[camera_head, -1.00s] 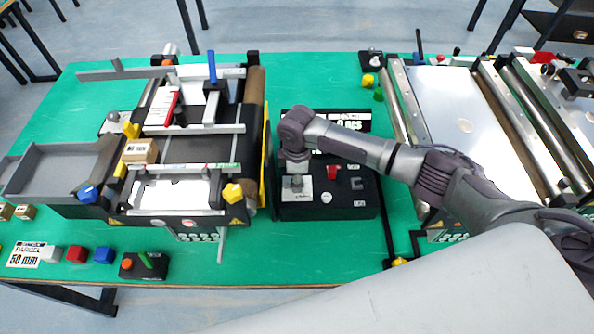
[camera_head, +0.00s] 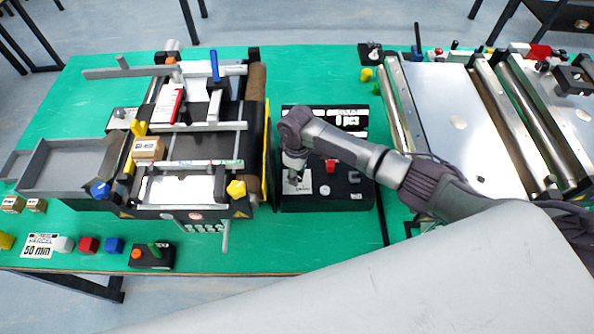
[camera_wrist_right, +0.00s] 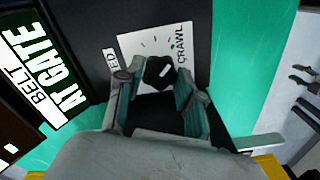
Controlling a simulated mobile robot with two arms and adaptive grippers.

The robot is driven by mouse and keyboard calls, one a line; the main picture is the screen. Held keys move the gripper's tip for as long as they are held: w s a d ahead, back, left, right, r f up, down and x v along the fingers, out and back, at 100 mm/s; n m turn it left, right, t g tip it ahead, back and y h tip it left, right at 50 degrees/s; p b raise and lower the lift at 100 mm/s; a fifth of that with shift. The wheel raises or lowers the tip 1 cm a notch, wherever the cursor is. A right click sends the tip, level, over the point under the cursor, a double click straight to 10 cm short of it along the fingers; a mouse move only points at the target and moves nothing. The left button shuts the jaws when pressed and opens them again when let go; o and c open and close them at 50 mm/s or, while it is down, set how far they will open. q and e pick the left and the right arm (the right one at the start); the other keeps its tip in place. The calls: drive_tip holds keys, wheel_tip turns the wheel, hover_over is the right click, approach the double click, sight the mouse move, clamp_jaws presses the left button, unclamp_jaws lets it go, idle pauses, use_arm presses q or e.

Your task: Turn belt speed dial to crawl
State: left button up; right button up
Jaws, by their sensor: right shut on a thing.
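The belt speed dial is a black knob (camera_wrist_right: 160,71) with a white mark, on a white plate (camera_wrist_right: 137,45) in the right wrist view. The word CRAWL is printed along the plate's right side; the white mark slants and does not point straight at the word. My right gripper (camera_wrist_right: 156,80) is shut on the dial, one finger on each side. In the head view, my right gripper (camera_head: 296,176) reaches down onto the plate (camera_head: 304,186) on the black control box (camera_head: 330,200), and hides most of the dial. My left gripper is not in view.
A red button (camera_head: 330,166) sits on the box right of the dial, under my forearm. A lit display (camera_head: 345,119) stands behind. The mini conveyor (camera_head: 195,150) with a yellow side guard is close on the left. Metal rollers and plates (camera_head: 450,110) fill the right.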

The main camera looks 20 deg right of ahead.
drive_tip(key=o, duration=1.2)
drive_tip(key=shift+c, duration=0.2)
drive_tip(key=shift+r, duration=0.1)
wheel_tip(320, 180, up, 12)
